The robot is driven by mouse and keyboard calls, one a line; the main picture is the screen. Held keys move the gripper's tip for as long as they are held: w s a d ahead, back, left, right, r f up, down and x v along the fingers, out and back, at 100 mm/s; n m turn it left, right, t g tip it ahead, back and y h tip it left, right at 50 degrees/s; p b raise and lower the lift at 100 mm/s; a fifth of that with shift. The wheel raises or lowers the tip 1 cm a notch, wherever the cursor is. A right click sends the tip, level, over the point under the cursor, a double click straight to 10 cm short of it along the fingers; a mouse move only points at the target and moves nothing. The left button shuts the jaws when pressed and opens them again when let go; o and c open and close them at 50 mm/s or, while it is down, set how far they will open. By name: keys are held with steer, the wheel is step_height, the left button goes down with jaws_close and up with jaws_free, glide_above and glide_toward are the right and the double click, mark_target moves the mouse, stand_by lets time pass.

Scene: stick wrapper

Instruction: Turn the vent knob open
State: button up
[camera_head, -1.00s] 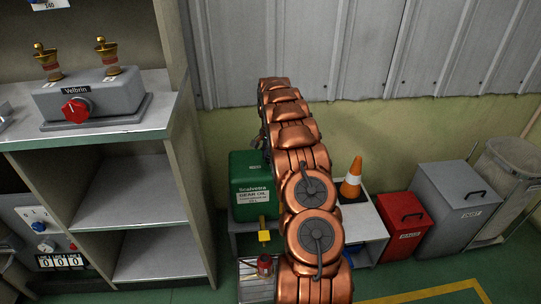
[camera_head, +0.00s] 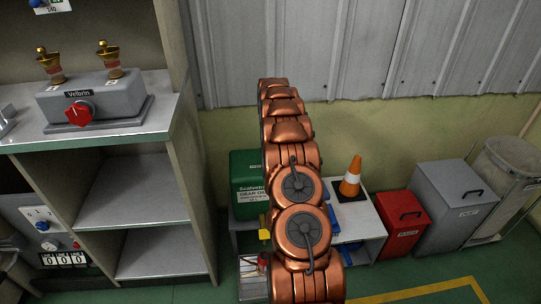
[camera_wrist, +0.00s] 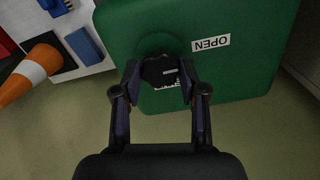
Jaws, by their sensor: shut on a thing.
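The green can (camera_head: 245,170) with a white label stands on a low shelf, partly behind my copper arm in the head view. In the wrist view I look down on its green top (camera_wrist: 250,75), which has a white "OPEN" label to the right of the knob. The black vent knob (camera_wrist: 159,70) sits near a round raised part of the top and has a small pale mark on its right side. My gripper (camera_wrist: 160,82) has a finger on each side of the knob and is shut on it. The head view hides the gripper and knob behind the arm.
An orange and white cone (camera_head: 351,178) stands on the low shelf right of the arm. A red bin (camera_head: 402,222) and a grey bin (camera_head: 455,207) stand further right. At left, a shelf unit (camera_head: 190,150) holds a grey box with a red knob (camera_head: 79,113).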

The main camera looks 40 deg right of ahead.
stand_by(0.3)
steer(key=o, duration=1.1)
steer(key=shift+o, duration=0.2)
step_height(320, 180, up, 12)
